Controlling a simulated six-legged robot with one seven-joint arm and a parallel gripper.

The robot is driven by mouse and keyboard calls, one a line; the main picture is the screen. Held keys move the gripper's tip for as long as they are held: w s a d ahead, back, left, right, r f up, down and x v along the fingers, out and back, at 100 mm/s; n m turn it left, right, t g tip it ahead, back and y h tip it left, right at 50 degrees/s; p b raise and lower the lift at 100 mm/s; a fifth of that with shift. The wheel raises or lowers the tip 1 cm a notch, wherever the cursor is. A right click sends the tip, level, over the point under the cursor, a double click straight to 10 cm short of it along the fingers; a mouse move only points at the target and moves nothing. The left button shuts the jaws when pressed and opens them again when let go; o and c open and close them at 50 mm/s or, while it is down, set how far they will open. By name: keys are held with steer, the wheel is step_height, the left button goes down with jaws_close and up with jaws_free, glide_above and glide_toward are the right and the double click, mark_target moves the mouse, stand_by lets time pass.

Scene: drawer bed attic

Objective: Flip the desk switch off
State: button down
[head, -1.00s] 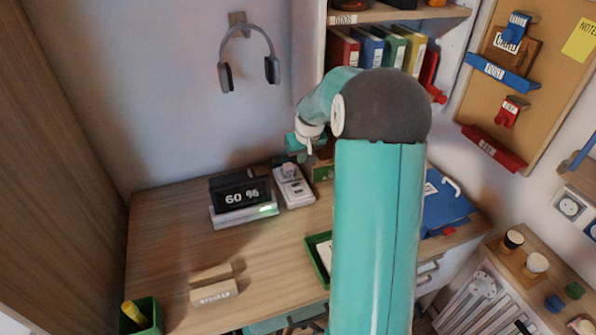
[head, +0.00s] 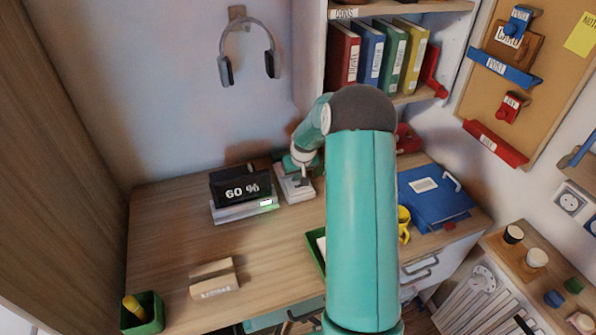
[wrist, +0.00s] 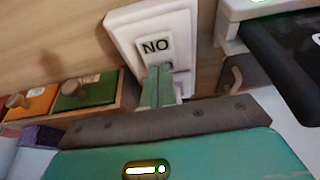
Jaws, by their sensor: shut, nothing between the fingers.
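The desk switch is a white box (head: 296,195) on the desk, just right of the display. In the wrist view its white plate (wrist: 122,22) carries a label that reads "NO" in this view. My gripper (wrist: 159,68) is shut and empty, with its fingertips at the plate just below the label. They cover part of the plate, and I cannot tell whether they touch it. The rocker's position is hidden. In the head view my gripper (head: 304,178) is over the box, partly hidden by my arm.
A dark display (head: 240,190) reading "60 %" stands close at the left. In the wrist view, green (wrist: 86,92) and orange (wrist: 33,102) small drawers sit beside the switch. A blue folder (head: 440,208) lies at the right.

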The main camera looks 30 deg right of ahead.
steer(key=shift+w+f, duration=0.15)
steer(key=shift+f, duration=0.05)
stand_by(0.3)
steer(key=shift+s+a, duration=0.2)
steer(key=shift+s, duration=0.65)
steer(key=shift+r, duration=0.2)
